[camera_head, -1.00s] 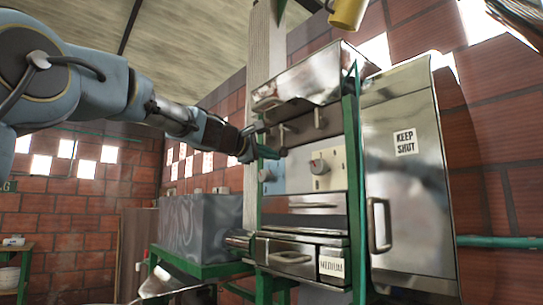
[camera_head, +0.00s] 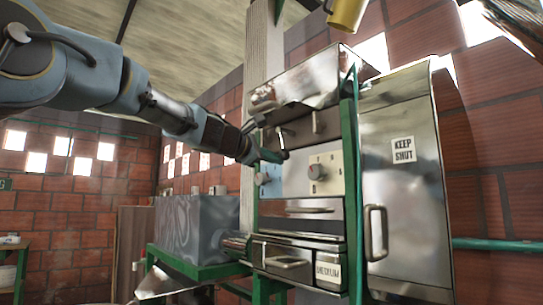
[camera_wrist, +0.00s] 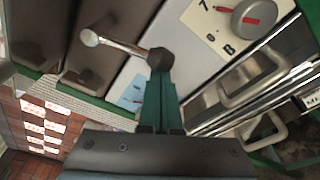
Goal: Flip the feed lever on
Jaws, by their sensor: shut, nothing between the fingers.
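A metal lever (camera_wrist: 118,44) with a round knob sticks out from a dark pivot on the machine's panel in the wrist view. It also shows in the head view (camera_head: 281,141), just beyond my fingertips. My gripper (camera_wrist: 159,95) has its green fingers shut and empty, with the tips at or very close to the dark pivot end of the lever. Contact cannot be told. In the head view my gripper (camera_head: 268,156) is in front of the panel's left part. A second lever (camera_head: 317,122) is to the right. No feed label is readable.
A red-marked dial (camera_head: 316,171) on a pale plate and a blue plate with a knob (camera_head: 264,178) are below the levers. A steel door marked KEEP SHUT (camera_head: 403,190) stands at right. A green post (camera_head: 348,150) separates them. Drawer handles (camera_head: 288,263) stick out below.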

